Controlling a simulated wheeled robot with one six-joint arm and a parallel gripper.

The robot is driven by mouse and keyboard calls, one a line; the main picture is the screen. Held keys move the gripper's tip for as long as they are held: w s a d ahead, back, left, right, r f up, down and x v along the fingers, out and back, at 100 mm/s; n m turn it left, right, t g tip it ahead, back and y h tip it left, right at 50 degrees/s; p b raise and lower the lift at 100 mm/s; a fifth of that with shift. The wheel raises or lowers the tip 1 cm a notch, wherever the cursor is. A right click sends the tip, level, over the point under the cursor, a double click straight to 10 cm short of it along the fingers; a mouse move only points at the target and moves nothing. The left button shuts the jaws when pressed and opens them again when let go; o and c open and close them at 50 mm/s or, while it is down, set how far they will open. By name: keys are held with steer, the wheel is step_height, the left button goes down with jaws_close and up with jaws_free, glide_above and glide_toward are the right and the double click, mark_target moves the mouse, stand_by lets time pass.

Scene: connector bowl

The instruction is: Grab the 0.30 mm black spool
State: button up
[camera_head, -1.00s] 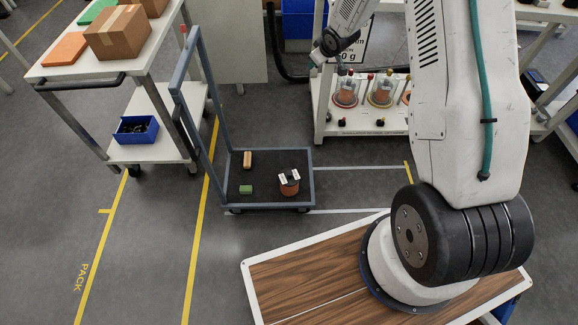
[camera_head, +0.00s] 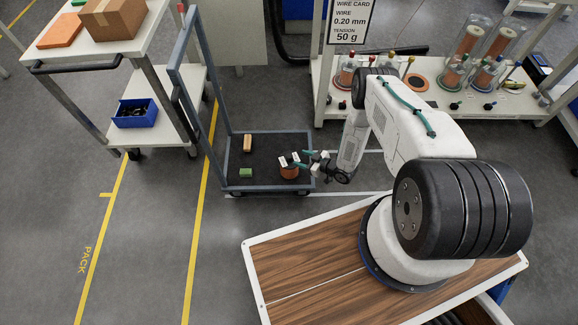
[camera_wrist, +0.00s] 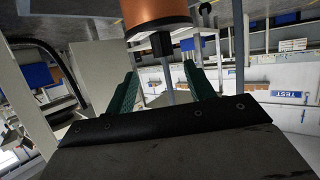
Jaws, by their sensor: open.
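My gripper (camera_head: 301,159) is at the spool's right side, low over the cart. In the wrist view my gripper (camera_wrist: 166,75) has its two green fingers apart, with nothing clearly held between them. The spool is just beyond the fingertips there; contact cannot be told. Other copper spools (camera_head: 346,73) under clear covers stand on the shelf.
The cart (camera_head: 310,144) has a grey frame and upright handle. A tan block (camera_head: 247,143) and a green block (camera_head: 246,173) lie left of the spool. A sign (camera_head: 349,22) reads 0.20 mm wire, 50 g. A white table (camera_head: 75,55) stands at left.

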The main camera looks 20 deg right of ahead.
mark_target(289, 155)
steer(key=x, duration=0.7)
steer(key=shift+a+f, duration=0.3)
steer(key=shift+a, duration=0.05)
jaws_close()
steer(key=shift+w+r, duration=0.1)
stand_by(1.0)
